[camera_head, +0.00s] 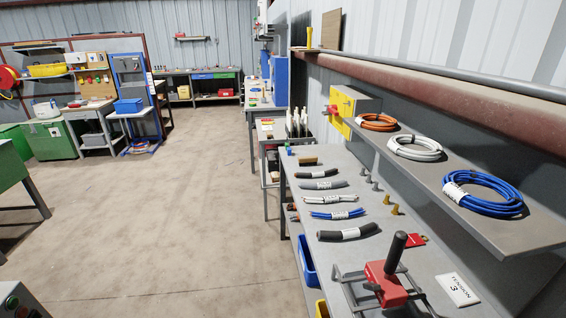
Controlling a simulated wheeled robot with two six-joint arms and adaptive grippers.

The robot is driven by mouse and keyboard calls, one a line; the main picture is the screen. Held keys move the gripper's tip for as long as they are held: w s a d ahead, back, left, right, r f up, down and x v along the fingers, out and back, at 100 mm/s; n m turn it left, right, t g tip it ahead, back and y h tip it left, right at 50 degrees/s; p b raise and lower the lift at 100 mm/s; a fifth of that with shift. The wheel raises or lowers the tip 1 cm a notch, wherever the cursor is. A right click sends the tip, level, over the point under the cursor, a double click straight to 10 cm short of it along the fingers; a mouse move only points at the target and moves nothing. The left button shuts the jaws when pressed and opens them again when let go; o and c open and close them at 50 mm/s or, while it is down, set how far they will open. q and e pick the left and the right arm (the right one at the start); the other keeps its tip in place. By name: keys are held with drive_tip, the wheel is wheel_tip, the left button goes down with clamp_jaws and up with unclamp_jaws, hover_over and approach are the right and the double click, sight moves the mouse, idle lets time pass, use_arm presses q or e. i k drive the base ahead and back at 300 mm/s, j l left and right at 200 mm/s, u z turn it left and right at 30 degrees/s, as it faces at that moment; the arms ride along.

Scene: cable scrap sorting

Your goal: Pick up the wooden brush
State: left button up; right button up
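A small brown and dark item (307,161), which looks like the wooden brush, lies at the far end of the grey workbench (350,170) on the right. It is too small to tell its handle from its bristles. Neither my left nor my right gripper shows in the head view.
Several short cable pieces, among them a black one (347,232), lie along the bench. A red tool with a black handle (388,284) stands at the near end. A shelf (470,213) with cable coils overhangs the bench. The floor (180,220) to the left is open.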

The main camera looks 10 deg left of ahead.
sight(304, 160)
drive_tip(key=k+j+u, duration=0.15)
drive_tip(key=u, duration=2)
drive_tip(key=l+u, duration=0.1)
drive_tip(key=u, duration=2.05)
drive_tip(key=k+u, duration=0.1)
drive_tip(key=u, duration=0.95)
drive_tip(key=i+z, duration=0.1)
drive_tip(key=z, duration=4.45)
drive_tip(key=i+l+z, duration=0.1)
drive_tip(key=z, duration=1.3)
drive_tip(key=i+j+z, duration=0.3)
drive_tip(key=j+z, duration=0.25)
drive_tip(key=j, duration=0.3)
drive_tip(key=i+j+z, duration=0.1)
drive_tip(key=j+z, duration=0.2)
drive_tip(key=j, duration=0.15)
drive_tip(key=j+z, duration=0.25)
drive_tip(key=j, duration=0.25)
